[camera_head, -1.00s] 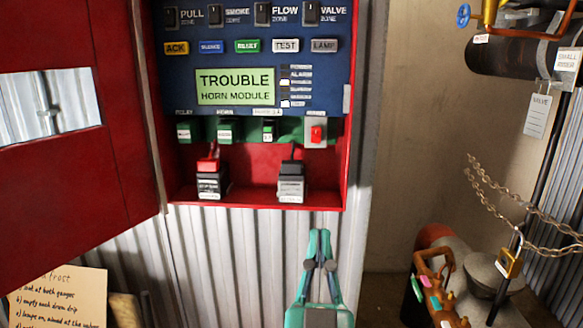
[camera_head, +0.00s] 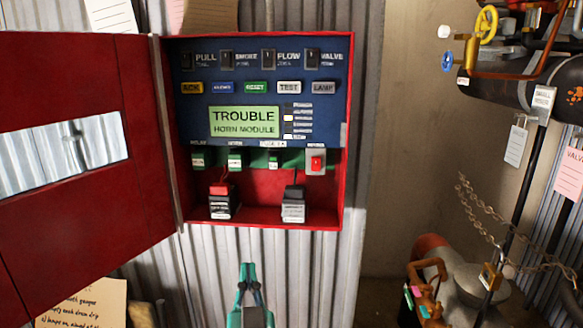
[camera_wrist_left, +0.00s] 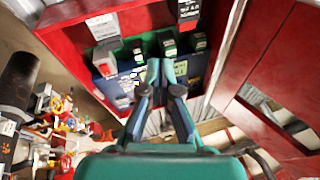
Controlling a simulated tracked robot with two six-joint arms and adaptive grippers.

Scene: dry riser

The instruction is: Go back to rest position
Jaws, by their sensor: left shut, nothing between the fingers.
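My left gripper (camera_head: 248,272) is teal and shows at the bottom middle of the head view, below the red alarm panel box (camera_head: 347,130). Its fingers are shut with nothing between them, and it is apart from the box. In the left wrist view the shut fingertips (camera_wrist_left: 158,72) point toward the panel, which appears turned over there. The panel's display (camera_head: 244,122) reads TROUBLE HORN MODULE. Two batteries, one with a red top (camera_head: 221,203) and one grey (camera_head: 293,205), stand on the box floor. My right gripper is not in view.
The red panel door (camera_head: 60,220) hangs open at the left. A handwritten note (camera_head: 90,305) is at the lower left. At the right are a dark pipe with a yellow valve wheel (camera_head: 487,24), hanging tags, a chain (camera_head: 490,220) with a padlock, and a caddy.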

